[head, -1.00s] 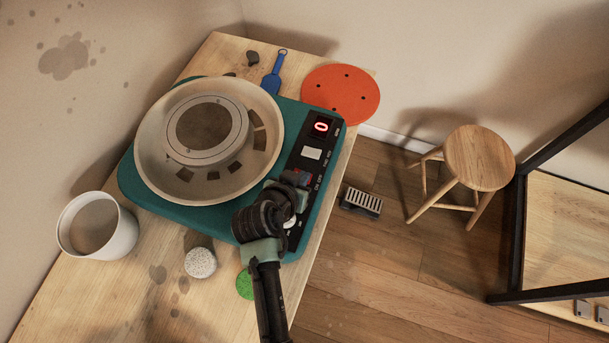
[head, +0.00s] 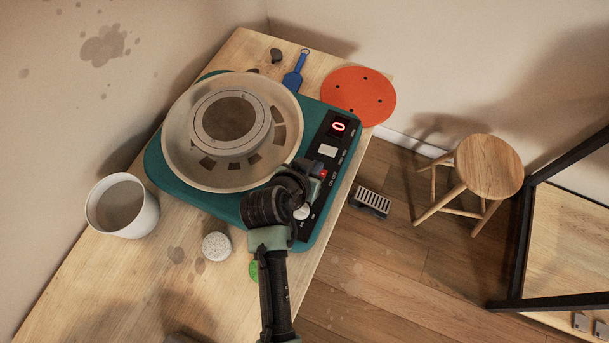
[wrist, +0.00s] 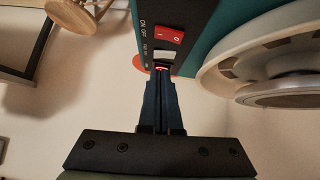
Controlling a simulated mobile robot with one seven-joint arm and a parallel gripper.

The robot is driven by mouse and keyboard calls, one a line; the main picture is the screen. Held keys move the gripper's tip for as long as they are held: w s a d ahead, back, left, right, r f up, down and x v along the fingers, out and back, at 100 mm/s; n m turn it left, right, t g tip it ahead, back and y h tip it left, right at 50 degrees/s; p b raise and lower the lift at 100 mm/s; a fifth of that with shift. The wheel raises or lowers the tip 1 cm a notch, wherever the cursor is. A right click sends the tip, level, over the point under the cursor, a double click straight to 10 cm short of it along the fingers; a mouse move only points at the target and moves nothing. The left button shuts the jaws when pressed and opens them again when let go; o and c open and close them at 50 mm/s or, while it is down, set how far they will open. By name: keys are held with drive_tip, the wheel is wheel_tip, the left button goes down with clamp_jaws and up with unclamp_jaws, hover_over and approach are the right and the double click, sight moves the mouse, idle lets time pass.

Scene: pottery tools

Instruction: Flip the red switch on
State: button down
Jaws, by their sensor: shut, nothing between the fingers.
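The red switch (head: 322,174) is on the black control panel of the teal pottery wheel (head: 222,203). It also shows in the wrist view (wrist: 170,35), beside the ON OFF label. My gripper (head: 313,167) is over the panel, right beside the switch in the head view, and its body hides part of the panel. In the wrist view my gripper (wrist: 161,82) has its two dark fingers together with nothing between them. The fingertips look apart from the switch there, but contact is hard to judge. A red 0 glows on the display (head: 338,127).
A white button (head: 327,150) and a round pale knob (head: 301,212) flank the switch. The wheel's basin (head: 180,150) is left of the panel. A white cup (head: 122,232), a speckled sponge (head: 216,246) and an orange disc (head: 372,96) stand around the wheel.

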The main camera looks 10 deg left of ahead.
drive_tip(key=d+v, duration=0.1)
drive_tip(key=v, duration=0.6)
drive_tip(key=shift+s+r, duration=0.3)
drive_tip(key=shift+s, duration=0.15)
